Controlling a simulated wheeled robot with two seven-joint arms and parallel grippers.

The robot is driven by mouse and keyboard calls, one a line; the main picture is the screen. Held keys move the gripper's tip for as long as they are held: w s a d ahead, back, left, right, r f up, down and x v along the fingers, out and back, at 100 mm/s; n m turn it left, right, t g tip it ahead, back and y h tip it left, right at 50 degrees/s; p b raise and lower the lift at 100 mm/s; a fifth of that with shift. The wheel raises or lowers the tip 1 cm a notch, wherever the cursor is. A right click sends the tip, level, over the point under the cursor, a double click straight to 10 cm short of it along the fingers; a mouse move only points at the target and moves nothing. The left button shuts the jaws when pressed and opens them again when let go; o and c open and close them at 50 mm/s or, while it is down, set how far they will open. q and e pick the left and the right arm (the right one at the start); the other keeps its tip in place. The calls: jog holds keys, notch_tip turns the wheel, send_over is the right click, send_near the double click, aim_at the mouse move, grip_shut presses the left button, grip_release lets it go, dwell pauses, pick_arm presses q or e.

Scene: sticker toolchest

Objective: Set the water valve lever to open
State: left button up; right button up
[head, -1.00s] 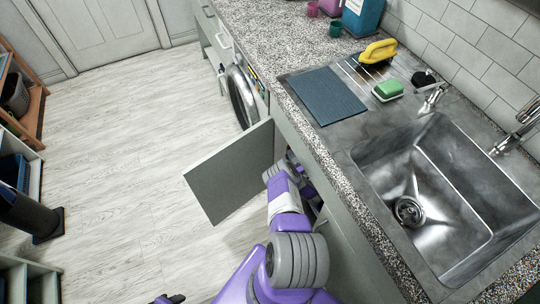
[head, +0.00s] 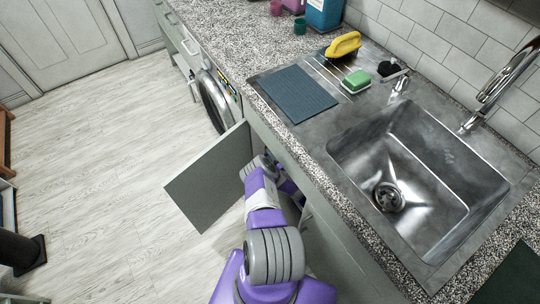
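The water valve lever is not visible in the head view. The cabinet under the sink stands open, with its grey door (head: 212,178) swung out to the left. My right arm comes up from the bottom and reaches into the cabinet opening behind this door. My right gripper (head: 291,188) is at the opening, mostly hidden by my own wrist and the countertop edge. I cannot see its fingertips or whether it holds anything. My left gripper is out of view.
The speckled countertop (head: 226,42) overhangs the cabinet and carries the metal sink (head: 440,185). A blue drying mat (head: 293,93), green sponge (head: 356,81) and yellow brush (head: 343,45) lie beside the sink. A washing machine (head: 213,101) is further left.

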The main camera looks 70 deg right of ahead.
jog(key=o, duration=0.4)
jog(key=shift+c, duration=0.2)
jog(key=p+v, duration=0.2)
jog(key=v, duration=0.5)
jog(key=shift+s+a, duration=0.2)
jog(key=shift+s, duration=0.05)
jog(key=shift+w, duration=0.1)
